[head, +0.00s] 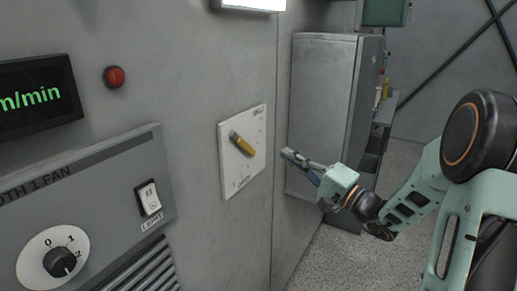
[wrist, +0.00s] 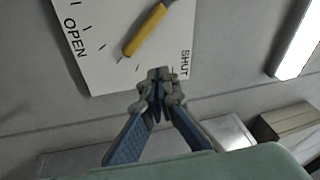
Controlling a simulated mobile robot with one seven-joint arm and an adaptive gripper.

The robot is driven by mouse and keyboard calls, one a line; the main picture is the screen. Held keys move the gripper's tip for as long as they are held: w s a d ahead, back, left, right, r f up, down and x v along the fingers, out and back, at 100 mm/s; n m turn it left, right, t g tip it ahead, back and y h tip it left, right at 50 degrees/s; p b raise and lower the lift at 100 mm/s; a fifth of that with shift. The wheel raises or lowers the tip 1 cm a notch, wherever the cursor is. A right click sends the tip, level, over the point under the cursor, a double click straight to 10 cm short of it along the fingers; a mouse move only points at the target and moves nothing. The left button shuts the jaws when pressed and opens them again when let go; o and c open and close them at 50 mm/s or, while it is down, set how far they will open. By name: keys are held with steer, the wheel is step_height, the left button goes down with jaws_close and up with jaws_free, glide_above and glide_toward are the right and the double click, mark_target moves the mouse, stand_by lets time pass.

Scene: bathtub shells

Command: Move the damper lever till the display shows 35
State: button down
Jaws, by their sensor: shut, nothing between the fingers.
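The damper lever (head: 242,145) is a yellow handle on a white plate (head: 228,178) fixed to the grey wall. In the wrist view the lever (wrist: 146,30) lies slanted on the plate (wrist: 98,62), between the OPEN and SHUT marks. My gripper (head: 285,153) is to the right of the plate in the head view. In the wrist view my gripper (wrist: 159,73) is shut and empty, its tips near the SHUT corner and apart from the lever in the picture. The display (head: 38,97) is cut off by the left edge; only green "m/min" shows and its number is out of view.
A red button (head: 114,77) is beside the display. A fan panel (head: 110,180) below carries a rotary knob (head: 60,262) and a light switch (head: 148,197). A grey cabinet (head: 320,100) stands behind my gripper.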

mark_target(249, 139)
steer(key=w+a+r+n, duration=0.1)
steer(key=w+a+n, duration=0.1)
steer(key=w+a+r+n, duration=0.1)
steer(key=w+a+n, duration=0.1)
steer(key=w, duration=0.1)
steer(key=w+a+r+n+p, duration=0.1)
steer(key=w+a+r+n, duration=0.1)
steer(key=shift+w+a+n, duration=0.15)
steer(key=shift+w+n, duration=0.15)
steer(key=shift+n, duration=0.1)
steer(key=shift+s+a+f, duration=0.25)
steer(key=shift+a+f, duration=0.05)
steer(key=shift+f, duration=0.15)
steer(key=shift+s+a+f, duration=0.25)
steer(key=shift+a+f, duration=0.05)
steer(key=shift+f, duration=0.15)
steer(key=shift+s+a+f, duration=0.25)
steer(key=shift+s+f, duration=0.25)
steer(key=shift+f, duration=0.1)
steer(key=shift+f, duration=0.1)
steer(key=shift+s+a+f+m+b, duration=0.3)
steer(key=shift+s+f+m+b, duration=0.15)
steer(key=shift+b, duration=0.55)
